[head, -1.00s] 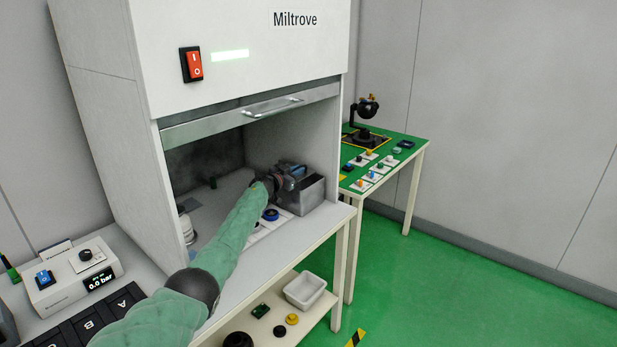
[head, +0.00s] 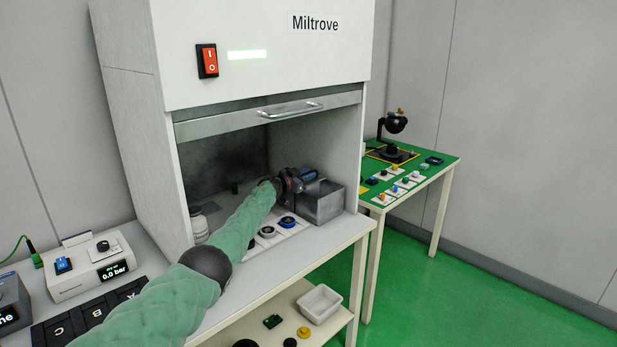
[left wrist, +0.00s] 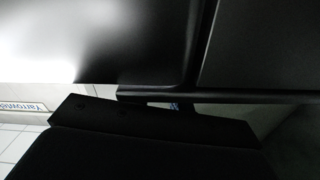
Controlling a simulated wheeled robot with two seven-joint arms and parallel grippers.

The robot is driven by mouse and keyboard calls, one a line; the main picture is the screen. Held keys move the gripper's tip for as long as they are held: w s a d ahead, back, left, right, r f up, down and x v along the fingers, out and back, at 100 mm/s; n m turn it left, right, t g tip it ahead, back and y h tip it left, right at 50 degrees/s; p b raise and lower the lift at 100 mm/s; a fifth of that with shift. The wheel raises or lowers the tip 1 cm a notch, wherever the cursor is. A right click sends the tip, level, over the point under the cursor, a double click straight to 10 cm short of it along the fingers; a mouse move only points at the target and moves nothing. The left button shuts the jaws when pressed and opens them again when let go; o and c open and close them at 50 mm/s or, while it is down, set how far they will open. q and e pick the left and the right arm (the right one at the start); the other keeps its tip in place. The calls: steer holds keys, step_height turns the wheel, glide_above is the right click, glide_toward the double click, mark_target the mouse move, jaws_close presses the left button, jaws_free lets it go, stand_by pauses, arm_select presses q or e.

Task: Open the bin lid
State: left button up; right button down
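A grey metal box, which looks like the bin (head: 324,206), stands at the right inside the hood in the head view. My left gripper (head: 311,182) is at the box's upper left side, with my green-sleeved arm reaching in from the left. Its fingers are too small and dark to tell whether they are open or shut, or whether they touch the box. I cannot make out a lid clearly. The left wrist view is mostly filled by dark, close surfaces that I cannot name with certainty. My right gripper is not in view.
The hood's raised metal sash (head: 270,116) hangs above my arm. Round pieces, one with a blue ring (head: 288,222), lie on a pale strip left of the box. A white jar (head: 199,226) stands further left. A green-topped table (head: 440,160) is at the right.

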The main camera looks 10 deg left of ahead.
arm_select(q)
steer(key=shift+o, duration=0.7)
